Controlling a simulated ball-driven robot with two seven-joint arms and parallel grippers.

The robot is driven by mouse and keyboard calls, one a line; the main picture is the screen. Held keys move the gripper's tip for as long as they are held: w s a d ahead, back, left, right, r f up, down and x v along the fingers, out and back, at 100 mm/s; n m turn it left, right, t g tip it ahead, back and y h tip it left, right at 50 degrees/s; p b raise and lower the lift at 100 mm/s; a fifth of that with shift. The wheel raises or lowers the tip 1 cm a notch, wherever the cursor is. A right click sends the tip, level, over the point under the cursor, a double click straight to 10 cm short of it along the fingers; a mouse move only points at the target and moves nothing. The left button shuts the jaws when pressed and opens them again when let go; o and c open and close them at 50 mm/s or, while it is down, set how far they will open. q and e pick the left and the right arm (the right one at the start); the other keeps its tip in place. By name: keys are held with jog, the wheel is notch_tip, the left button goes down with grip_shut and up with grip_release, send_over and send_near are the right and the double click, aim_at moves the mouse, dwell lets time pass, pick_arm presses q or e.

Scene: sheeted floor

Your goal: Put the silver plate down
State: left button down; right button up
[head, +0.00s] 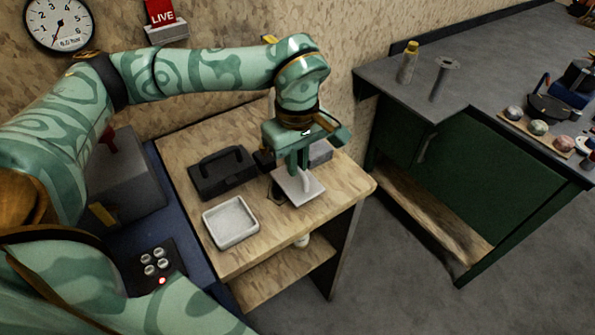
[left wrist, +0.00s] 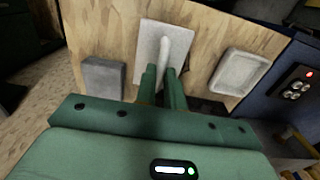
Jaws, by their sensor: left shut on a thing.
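The silver plate (head: 308,193) is a pale square plate with an upright bent handle, over the right part of the wooden table. My left gripper (head: 299,170) points down above it, shut on the handle. The left wrist view shows the plate (left wrist: 150,62) beyond my left fingers (left wrist: 163,88), with the handle running in between them. I cannot tell whether the plate touches the tabletop or hangs just above it. My right gripper is in neither view.
On the wooden table (head: 270,240) stand a white square tray (head: 231,223), a black case (head: 222,172) and a grey block (head: 320,153) behind the gripper. Bare wood lies between tray and plate. A dark green workbench (head: 440,90) stands at the right, across a floor gap.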

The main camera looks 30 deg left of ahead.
pick_arm(q)
notch_tip(320, 180, down, 3)
jog(key=shift+f+b, duration=0.1)
jog(key=shift+b, duration=0.3)
jog(key=shift+r, duration=0.2)
jog(key=shift+f, duration=0.15)
jog(key=c, duration=1.5)
grip_release()
notch_tip(320, 180, up, 12)
jog(key=p, duration=0.3)
jog(key=shift+r+p, duration=0.2)
jog(key=shift+p, duration=0.1)
